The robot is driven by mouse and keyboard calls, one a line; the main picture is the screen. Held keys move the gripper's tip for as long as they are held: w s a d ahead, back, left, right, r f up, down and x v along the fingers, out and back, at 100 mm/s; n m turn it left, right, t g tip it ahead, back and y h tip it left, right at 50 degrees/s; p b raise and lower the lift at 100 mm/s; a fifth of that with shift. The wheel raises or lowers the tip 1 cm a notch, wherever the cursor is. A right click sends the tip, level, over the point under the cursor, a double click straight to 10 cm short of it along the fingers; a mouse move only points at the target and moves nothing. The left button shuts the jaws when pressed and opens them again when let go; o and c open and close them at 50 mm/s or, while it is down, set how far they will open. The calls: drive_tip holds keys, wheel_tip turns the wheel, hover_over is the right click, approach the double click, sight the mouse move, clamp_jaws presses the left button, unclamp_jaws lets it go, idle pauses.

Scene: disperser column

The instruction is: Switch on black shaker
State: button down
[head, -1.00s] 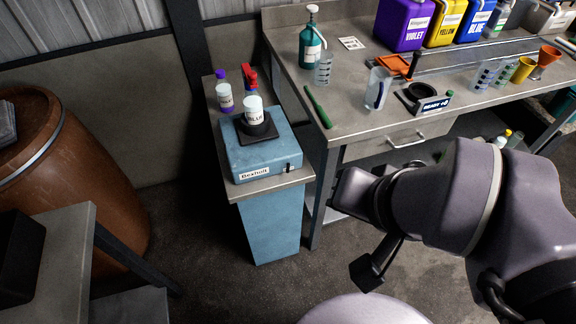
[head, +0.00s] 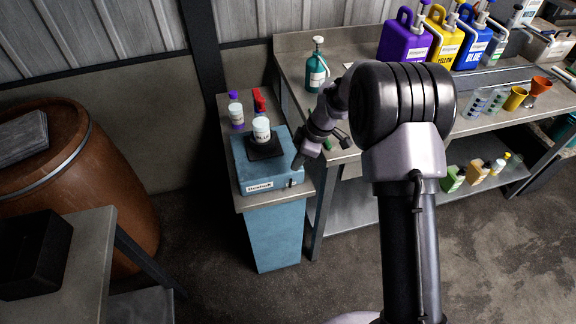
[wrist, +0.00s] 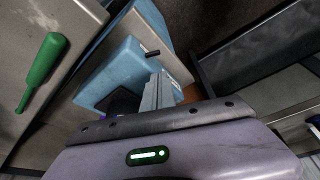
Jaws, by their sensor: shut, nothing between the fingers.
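The shaker is a blue box (head: 262,172) with a black pad (head: 266,150) on top and a name label on its front; only the pad is black. A white-capped bottle (head: 261,130) sits on the pad. My gripper (head: 297,165) is shut and empty, close to the box's right front corner. In the wrist view its closed fingers (wrist: 157,90) point toward the box, near the lever. I cannot tell whether they touch.
A purple-capped bottle (head: 236,112) and a red-topped spray bottle (head: 259,101) stand behind the shaker. The workbench (head: 300,50) on the right holds a teal pump bottle (head: 317,68) and colored jugs. A green-handled tool (wrist: 43,70) lies on it. A brown barrel (head: 90,180) stands left.

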sight(290, 183)
drive_tip(key=shift+f, duration=0.3)
drive_tip(key=b+x, duration=0.3)
drive_tip(key=x, duration=0.7)
